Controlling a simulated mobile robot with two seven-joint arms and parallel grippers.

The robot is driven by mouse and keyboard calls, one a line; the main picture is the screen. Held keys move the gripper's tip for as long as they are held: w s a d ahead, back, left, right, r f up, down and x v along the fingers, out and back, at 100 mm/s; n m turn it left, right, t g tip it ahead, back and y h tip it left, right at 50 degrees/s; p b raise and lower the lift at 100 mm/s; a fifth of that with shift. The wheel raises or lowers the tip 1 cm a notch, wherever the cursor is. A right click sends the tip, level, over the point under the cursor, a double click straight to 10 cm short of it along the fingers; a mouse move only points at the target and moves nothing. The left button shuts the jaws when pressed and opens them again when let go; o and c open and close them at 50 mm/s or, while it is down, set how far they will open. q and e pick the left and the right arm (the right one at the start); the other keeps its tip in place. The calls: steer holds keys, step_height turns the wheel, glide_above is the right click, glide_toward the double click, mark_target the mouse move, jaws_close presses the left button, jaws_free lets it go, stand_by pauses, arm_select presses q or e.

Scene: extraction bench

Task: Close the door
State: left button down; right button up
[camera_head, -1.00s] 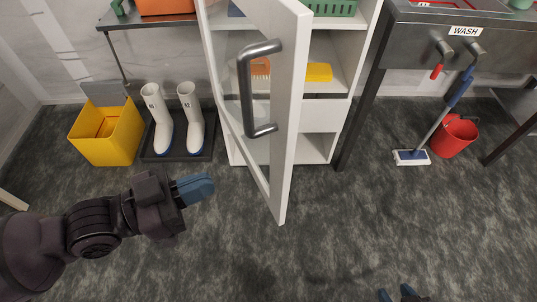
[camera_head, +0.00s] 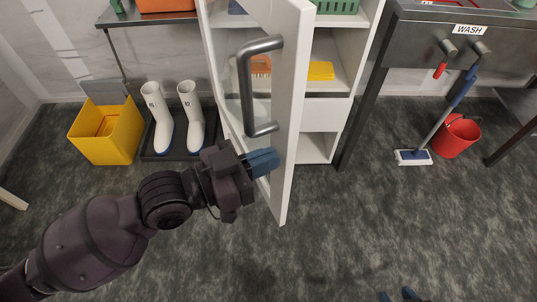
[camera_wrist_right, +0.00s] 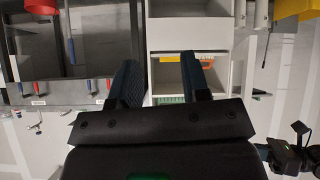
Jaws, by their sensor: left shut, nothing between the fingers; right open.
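The white cabinet door (camera_head: 289,120) stands open in the head view, seen nearly edge-on, with a grey bar handle (camera_head: 246,90) on its left face. The white cabinet (camera_head: 318,147) is behind it with its shelves exposed. My left gripper (camera_head: 264,162) is shut and empty, its blue fingertips at the lower part of the door's left face, below the handle. I cannot tell whether they touch it. My right gripper (camera_head: 398,295) shows only its fingertips at the bottom edge. In the right wrist view it is open and empty (camera_wrist_right: 160,80), with the cabinet (camera_wrist_right: 190,35) beyond it.
A yellow bin (camera_head: 104,145) and white boots (camera_head: 158,118) on a dark tray stand at the left. A steel wash sink (camera_head: 450,60), a mop (camera_head: 412,157) and a red bucket (camera_head: 455,137) are at the right. The floor before the door is clear.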

arm_select(q)
steer(key=shift+w+d, duration=0.15)
steer(key=shift+d, duration=0.15)
steer(key=shift+w+d, duration=0.1)
